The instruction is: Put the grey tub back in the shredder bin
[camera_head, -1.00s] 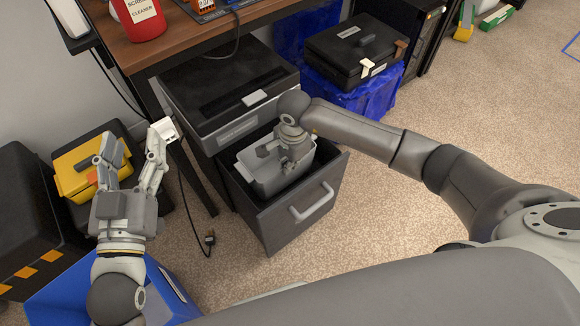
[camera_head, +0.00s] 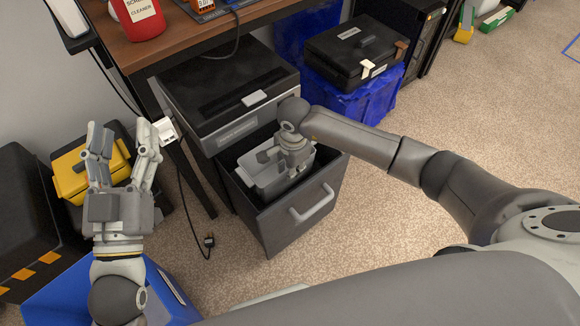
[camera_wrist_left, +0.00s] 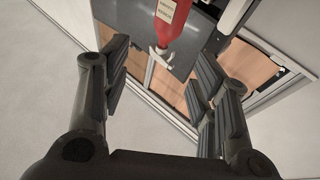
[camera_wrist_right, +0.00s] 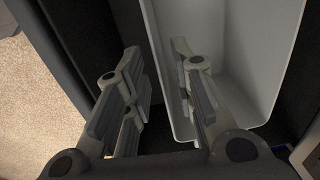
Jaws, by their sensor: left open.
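The grey tub (camera_head: 262,178) sits inside the pulled-out shredder bin (camera_head: 300,219), its rim near the bin's top edge. Whether it rests on the bin's floor is hidden. My right gripper (camera_head: 284,156) is over the tub. In the right wrist view, the fingers of my right gripper (camera_wrist_right: 156,52) are parted, one on each side of a wall of the tub (camera_wrist_right: 228,70), with a dark gap between the wall and the outer finger. My left gripper (camera_head: 122,150) is open and empty, left of the shredder (camera_head: 226,90); its parted fingers also show in the left wrist view (camera_wrist_left: 158,65).
The wooden desk (camera_head: 155,47) with a red cleaner bottle (camera_head: 138,20) stands above the shredder. A yellow-and-black toolbox (camera_head: 72,175) and a blue bin (camera_head: 50,295) are near my left arm. A black case (camera_head: 350,55) sits on a blue crate (camera_head: 358,103).

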